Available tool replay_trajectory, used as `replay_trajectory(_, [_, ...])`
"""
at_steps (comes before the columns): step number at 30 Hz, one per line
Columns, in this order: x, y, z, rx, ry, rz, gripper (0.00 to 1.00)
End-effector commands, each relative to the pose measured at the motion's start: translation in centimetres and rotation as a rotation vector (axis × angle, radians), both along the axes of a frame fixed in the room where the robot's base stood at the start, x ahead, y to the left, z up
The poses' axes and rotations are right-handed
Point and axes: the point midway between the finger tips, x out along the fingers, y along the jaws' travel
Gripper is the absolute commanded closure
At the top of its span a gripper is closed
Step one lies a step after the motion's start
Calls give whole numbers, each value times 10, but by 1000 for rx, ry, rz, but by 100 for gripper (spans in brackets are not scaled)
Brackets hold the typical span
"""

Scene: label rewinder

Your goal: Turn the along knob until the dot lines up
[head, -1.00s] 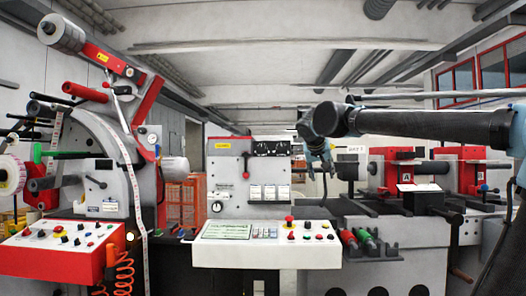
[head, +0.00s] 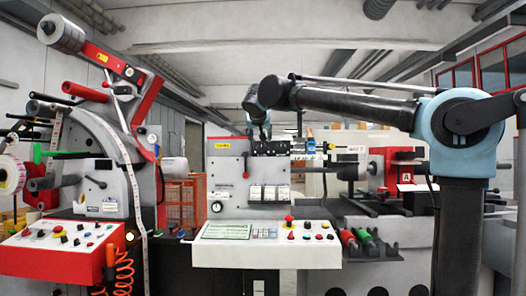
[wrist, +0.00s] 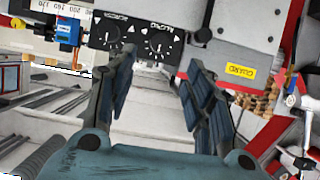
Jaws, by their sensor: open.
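A black panel (wrist: 125,33) with two round dials and white marks shows upside down in the wrist view. In the head view the panel (head: 283,148) sits on top of the grey machine face, partly behind my gripper (head: 262,136). My gripper (wrist: 158,66) is open and empty, its fingers on either side of the view below the along knob, apart from it. I cannot make out a dot's alignment at this size.
A blue and orange slider on a scale (wrist: 68,32) is beside the panel. A yellow "GUARD" label (wrist: 240,71) is on the grey housing. A red-handled lever (head: 246,160) is below left of the panel. A control desk (head: 266,254) juts out in front.

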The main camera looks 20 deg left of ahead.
Motion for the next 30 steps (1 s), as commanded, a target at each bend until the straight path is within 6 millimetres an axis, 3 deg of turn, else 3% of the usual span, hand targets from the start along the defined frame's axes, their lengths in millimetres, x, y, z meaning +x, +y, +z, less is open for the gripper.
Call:
replay_trajectory(18, [95,22,-41,-1,1,-1,52])
replay_trajectory(30, [114,26,-49,0,1,0,52])
